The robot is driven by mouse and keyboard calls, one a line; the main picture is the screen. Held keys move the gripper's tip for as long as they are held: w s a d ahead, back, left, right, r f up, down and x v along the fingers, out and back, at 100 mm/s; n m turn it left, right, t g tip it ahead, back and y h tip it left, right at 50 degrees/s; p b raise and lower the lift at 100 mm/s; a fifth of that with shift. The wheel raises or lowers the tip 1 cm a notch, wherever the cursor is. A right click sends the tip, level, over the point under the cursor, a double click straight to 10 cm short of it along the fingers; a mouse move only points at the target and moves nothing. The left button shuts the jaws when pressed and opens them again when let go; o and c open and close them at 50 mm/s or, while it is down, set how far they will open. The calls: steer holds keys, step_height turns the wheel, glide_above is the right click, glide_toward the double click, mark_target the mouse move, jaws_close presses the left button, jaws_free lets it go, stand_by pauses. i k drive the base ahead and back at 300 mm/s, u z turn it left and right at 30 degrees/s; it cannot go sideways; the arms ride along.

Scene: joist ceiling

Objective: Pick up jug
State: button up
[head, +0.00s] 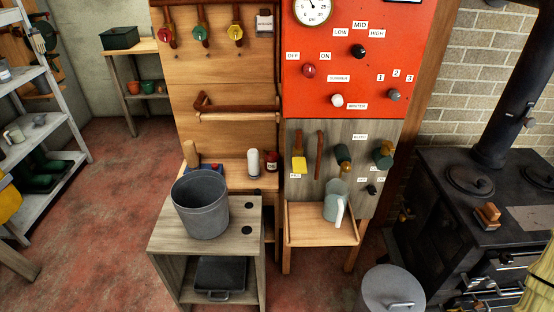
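A pale grey-green jug (333,202) with a light handle stands upright on a small wooden shelf (305,235), below the grey wooden panel. Its handle points toward me. No gripper touches it. My gripper is not in view.
A large grey metal pot (201,205) stands on a low cabinet (165,235) to the left of the jug. Knobs and levers (383,155) stick out of the panel above it. A lidded metal bin (393,290) is on the floor, and a black stove (465,215) stands at right. The left floor is open.

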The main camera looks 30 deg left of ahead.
mark_target(336, 197)
steer(key=u, duration=0.05)
steer(key=k, duration=0.5)
steer(key=u, duration=0.2)
steer(key=i, duration=0.45)
steer(key=u, duration=0.9)
steer(key=k, duration=1.05)
steer(key=u, duration=0.35)
steer(key=i, duration=0.6)
steer(key=u, duration=0.1)
